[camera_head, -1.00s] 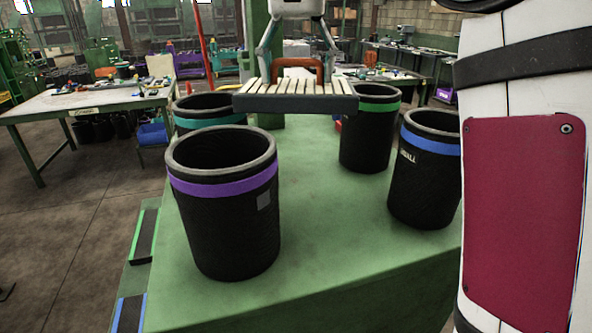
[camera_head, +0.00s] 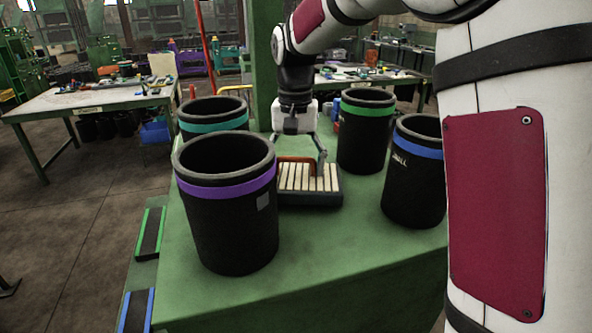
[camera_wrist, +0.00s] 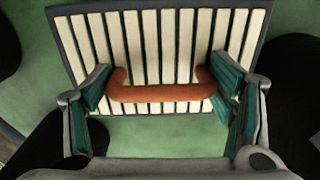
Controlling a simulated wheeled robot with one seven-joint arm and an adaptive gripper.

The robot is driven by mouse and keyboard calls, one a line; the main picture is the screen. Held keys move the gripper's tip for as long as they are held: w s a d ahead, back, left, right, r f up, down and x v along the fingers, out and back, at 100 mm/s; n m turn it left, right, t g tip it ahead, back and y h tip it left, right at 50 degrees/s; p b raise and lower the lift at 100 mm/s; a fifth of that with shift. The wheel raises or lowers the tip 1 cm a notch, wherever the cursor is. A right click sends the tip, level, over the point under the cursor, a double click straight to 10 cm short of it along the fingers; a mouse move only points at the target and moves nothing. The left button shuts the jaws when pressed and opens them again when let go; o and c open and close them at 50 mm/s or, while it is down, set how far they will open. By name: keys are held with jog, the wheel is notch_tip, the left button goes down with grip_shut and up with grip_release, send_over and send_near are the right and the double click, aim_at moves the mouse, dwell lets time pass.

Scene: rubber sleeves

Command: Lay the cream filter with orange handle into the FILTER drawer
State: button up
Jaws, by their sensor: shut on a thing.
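The filter (camera_head: 332,189) has cream slats in a dark frame and an orange handle (camera_head: 283,162). In the head view it is low, among the black bins, with its left part hidden behind the purple-banded bin. I cannot tell whether it touches the green surface. In the wrist view the filter (camera_wrist: 171,45) fills the upper middle, with the handle (camera_wrist: 160,93) across its near part. My gripper (camera_wrist: 162,88) has a finger at each end of the handle and is shut on it; it also shows in the head view (camera_head: 304,160). No drawer marked FILTER is in view.
Black bins with purple (camera_head: 225,225), teal (camera_head: 212,108), green (camera_head: 366,140) and blue (camera_head: 414,190) bands stand around the filter on a green table (camera_head: 340,265). Free table lies in front. A cluttered white table (camera_head: 60,108) stands at the back left.

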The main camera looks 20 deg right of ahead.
jog(key=shift+f, duration=0.8)
jog(key=shift+f, duration=0.1)
jog(key=o, duration=1.3)
jog(key=shift+o, duration=0.2)
